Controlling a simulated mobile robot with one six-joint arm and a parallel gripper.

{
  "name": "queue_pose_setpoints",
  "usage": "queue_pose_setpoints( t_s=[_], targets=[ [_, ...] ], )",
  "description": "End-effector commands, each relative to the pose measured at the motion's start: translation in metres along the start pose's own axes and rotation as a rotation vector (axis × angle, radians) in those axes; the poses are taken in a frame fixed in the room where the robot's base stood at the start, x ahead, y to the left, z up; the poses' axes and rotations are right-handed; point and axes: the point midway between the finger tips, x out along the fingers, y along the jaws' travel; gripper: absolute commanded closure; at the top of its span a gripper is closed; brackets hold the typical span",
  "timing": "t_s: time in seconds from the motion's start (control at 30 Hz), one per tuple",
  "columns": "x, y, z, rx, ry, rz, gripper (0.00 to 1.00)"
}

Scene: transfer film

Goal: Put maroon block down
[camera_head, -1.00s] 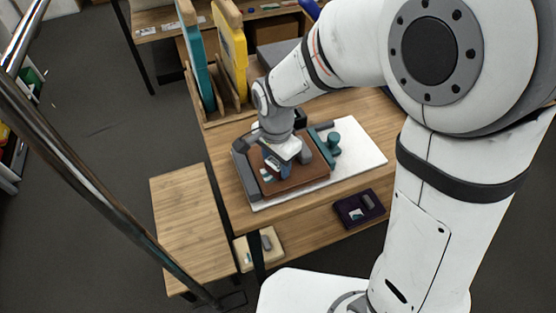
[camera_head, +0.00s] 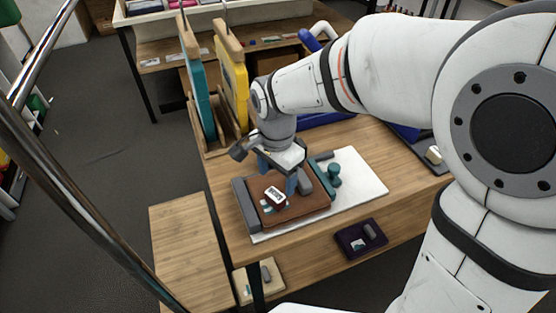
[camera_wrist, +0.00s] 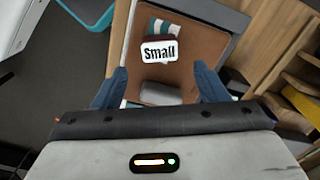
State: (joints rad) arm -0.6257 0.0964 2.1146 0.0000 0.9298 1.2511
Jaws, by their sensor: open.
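A small dark maroon block (camera_wrist: 157,39) with a white label reading "Small" (camera_wrist: 159,51) lies on a brown board in the wrist view. In the head view its label (camera_head: 275,196) shows on the brown board (camera_head: 313,198), and little of its side can be seen. My gripper (camera_head: 278,177) is open above the board, behind the label, its blue fingers spread wide.
The board sits in a grey frame (camera_head: 243,204) on a white sheet (camera_head: 362,183) on the wooden table. A teal knob (camera_head: 334,175) stands at its right. Teal (camera_head: 199,85) and yellow (camera_head: 233,72) panels stand upright behind.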

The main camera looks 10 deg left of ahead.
Motion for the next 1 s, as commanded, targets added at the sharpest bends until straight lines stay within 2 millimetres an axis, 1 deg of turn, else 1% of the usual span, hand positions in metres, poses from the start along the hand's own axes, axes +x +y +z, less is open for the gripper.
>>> queue_pose_setpoints(
  t_s=[0.03, 0.1, 0.23, 0.4, 0.53, 0.63, 0.67, 0.77, 0.8, 0.87, 0.9, 1.0],
  targets=[
    [-0.012, -0.001, -0.001, 0.0, 0.002, -0.005, 0.33],
    [-0.025, -0.001, 0.0, 0.0, 0.001, -0.004, 0.33],
    [-0.043, -0.001, -0.001, 0.001, 0.001, -0.003, 0.33],
    [-0.053, 0.0, -0.001, 0.001, 0.0, 0.001, 0.33],
    [-0.054, 0.0, -0.001, 0.001, 0.0, 0.0, 0.33],
    [-0.057, 0.009, -0.008, -0.016, 0.004, -0.01, 0.33],
    [-0.059, 0.016, -0.013, -0.028, 0.007, -0.017, 0.33],
    [-0.065, 0.05, -0.035, -0.105, 0.028, -0.05, 0.33],
    [-0.068, 0.069, -0.044, -0.149, 0.043, -0.065, 0.33],
    [-0.07, 0.1, -0.056, -0.22, 0.072, -0.086, 0.33],
    [-0.071, 0.119, -0.063, -0.271, 0.095, -0.097, 0.33],
    [-0.069, 0.166, -0.071, -0.391, 0.154, -0.109, 0.33]
  ],
)
